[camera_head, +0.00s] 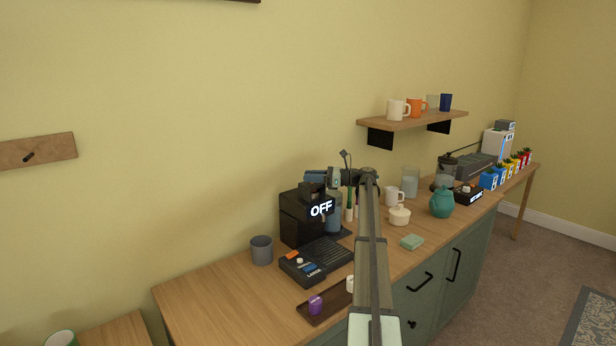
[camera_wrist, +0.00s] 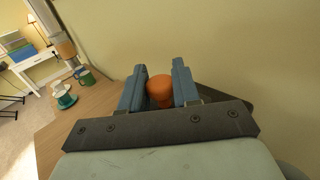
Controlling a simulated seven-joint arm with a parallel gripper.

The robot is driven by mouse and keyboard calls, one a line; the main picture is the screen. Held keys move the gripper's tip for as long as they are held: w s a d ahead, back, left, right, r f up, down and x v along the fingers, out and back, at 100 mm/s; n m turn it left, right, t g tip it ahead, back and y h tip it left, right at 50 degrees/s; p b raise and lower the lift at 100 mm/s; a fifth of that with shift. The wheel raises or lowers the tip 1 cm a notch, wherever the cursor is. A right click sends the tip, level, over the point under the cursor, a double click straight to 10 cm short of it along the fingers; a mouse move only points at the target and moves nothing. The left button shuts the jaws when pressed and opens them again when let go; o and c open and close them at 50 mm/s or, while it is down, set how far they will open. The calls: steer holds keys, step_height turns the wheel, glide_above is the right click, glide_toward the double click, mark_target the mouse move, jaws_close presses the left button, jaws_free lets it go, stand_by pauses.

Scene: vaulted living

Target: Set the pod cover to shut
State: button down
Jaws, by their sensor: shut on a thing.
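The black coffee machine (camera_head: 300,222) stands on the wooden counter against the wall, with "OFF" on its front. A dark block (camera_head: 311,190) sits on its top; I cannot tell clearly whether this is the pod cover or how it is set. In the wrist view, the fingers are shut on a rounded orange piece (camera_wrist: 159,90). A dark edge shows behind the right finger. The head view does not show whether the orange piece is joined to the cover.
A tray (camera_head: 318,318) with a purple pod (camera_head: 315,305) and a white one lies in front. A teal teapot (camera_head: 442,203) and white pot are right. The left counter is clear.

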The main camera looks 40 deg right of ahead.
steer(key=shift+s+r, duration=0.2)
steer(key=c, duration=1)
jaws_free()
steer(key=shift+o, duration=0.4)
steer(key=v, duration=1.4)
